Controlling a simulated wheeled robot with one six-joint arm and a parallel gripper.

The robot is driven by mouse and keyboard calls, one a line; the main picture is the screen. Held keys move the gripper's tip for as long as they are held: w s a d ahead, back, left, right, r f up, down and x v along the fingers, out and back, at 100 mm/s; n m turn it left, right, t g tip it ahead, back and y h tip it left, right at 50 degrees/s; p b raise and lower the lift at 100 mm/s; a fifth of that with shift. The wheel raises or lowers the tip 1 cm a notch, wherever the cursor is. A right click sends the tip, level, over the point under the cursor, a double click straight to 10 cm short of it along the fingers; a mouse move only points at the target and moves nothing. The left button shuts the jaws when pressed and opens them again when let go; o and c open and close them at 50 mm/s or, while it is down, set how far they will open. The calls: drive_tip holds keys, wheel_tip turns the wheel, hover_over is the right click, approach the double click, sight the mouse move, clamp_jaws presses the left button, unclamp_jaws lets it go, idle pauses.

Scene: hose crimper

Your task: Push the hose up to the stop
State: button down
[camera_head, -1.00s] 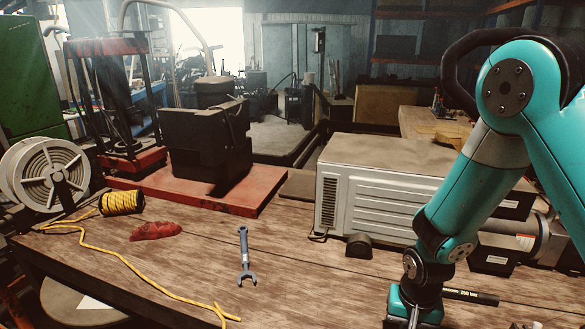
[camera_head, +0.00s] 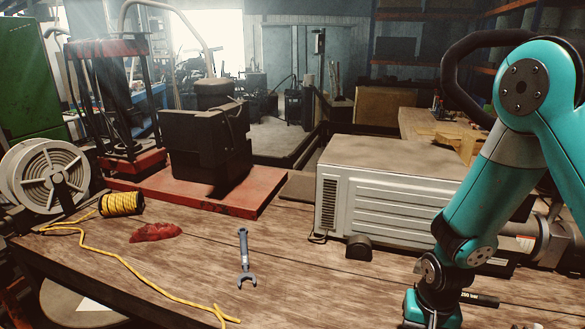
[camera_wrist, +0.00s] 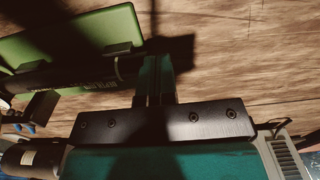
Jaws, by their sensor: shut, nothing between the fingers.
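The hose is black with pale lettering. In the head view, a short length of it (camera_head: 482,300) shows just right of my wrist, and the rest is hidden behind my arm. In the wrist view the hose (camera_wrist: 70,77) lies along a green block (camera_wrist: 75,35) with dark upright pieces on it. My gripper (camera_wrist: 155,75) is shut and empty, its fingers close beside the right end of the hose in that view. Shadow hides whether they touch. The fingertips are out of the head view. I cannot make out the stop clearly.
A white ribbed machine (camera_head: 400,195) stands behind my arm, with a small dark block (camera_head: 359,248) before it. A wrench (camera_head: 245,260), a red rag (camera_head: 156,232) and yellow rope (camera_head: 130,268) lie on the bench. The middle of the bench is largely clear.

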drive_tip(key=shift+s+d, duration=0.25)
drive_tip(key=shift+d, duration=0.45)
drive_tip(key=shift+s+d, duration=0.2)
drive_tip(key=shift+d, duration=0.45)
drive_tip(key=shift+a, duration=0.25)
drive_tip(key=shift+w+a, duration=0.15)
drive_tip(key=shift+a, duration=0.15)
drive_tip(key=shift+r+p, duration=3.35)
drive_tip(key=shift+r, duration=0.7)
